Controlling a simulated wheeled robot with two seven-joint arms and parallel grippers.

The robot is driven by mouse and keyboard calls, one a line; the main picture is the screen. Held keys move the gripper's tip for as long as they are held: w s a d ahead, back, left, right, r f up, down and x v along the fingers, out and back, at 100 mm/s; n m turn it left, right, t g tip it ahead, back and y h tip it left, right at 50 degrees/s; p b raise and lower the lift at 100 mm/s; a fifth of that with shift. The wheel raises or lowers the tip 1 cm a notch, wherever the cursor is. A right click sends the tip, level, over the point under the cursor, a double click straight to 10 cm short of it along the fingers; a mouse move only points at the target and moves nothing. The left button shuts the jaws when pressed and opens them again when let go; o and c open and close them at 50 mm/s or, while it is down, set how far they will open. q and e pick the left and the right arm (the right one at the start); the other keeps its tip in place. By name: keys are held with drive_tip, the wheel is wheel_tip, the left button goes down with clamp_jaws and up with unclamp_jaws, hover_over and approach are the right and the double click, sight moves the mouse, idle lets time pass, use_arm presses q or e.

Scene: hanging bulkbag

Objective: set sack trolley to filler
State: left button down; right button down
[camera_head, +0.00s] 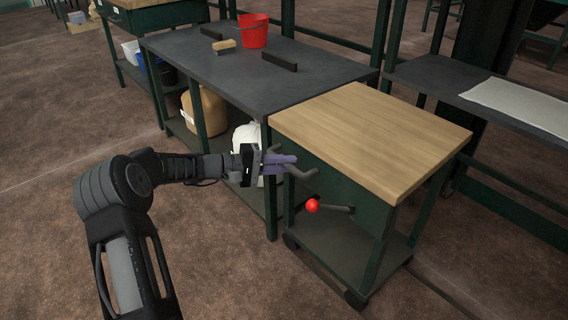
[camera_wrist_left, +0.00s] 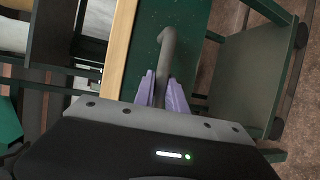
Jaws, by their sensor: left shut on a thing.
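The sack trolley (camera_head: 368,135) is a dark green cart with a light wooden top, a lower shelf and black castors. It stands right of centre in the head view, beside a long dark bench. My left gripper (camera_head: 284,164) is shut on the trolley's grey bar handle (camera_head: 303,174) at its near left side. In the left wrist view the handle (camera_wrist_left: 168,48) runs between the purple fingers of my left gripper (camera_wrist_left: 164,88). A lever with a red ball knob (camera_head: 313,206) is on the trolley below the handle. I cannot make out which thing is the filler. My right gripper is out of view.
The dark bench (camera_head: 215,68) holds a red bucket (camera_head: 253,32), a brush and dark bars, with containers on its shelf below. A side bench with a pale sheet (camera_head: 520,102) stands at the right. Brown floor (camera_head: 490,275) is clear in front.

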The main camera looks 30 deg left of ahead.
use_arm(q)
drive_tip(key=shift+w+a, duration=0.1)
drive_tip(key=shift+a, duration=0.3)
drive_tip(key=c, duration=1.7)
unclamp_jaws()
drive_tip(key=o, duration=0.3)
drive_tip(key=shift+d, duration=0.1)
drive_tip(key=shift+o, duration=0.2)
drive_tip(key=p+v, duration=0.2)
drive_tip(key=v, duration=0.5)
drive_tip(key=shift+s+a, duration=0.25)
drive_tip(key=shift+s, duration=0.05)
drive_tip(key=shift+r, duration=0.1)
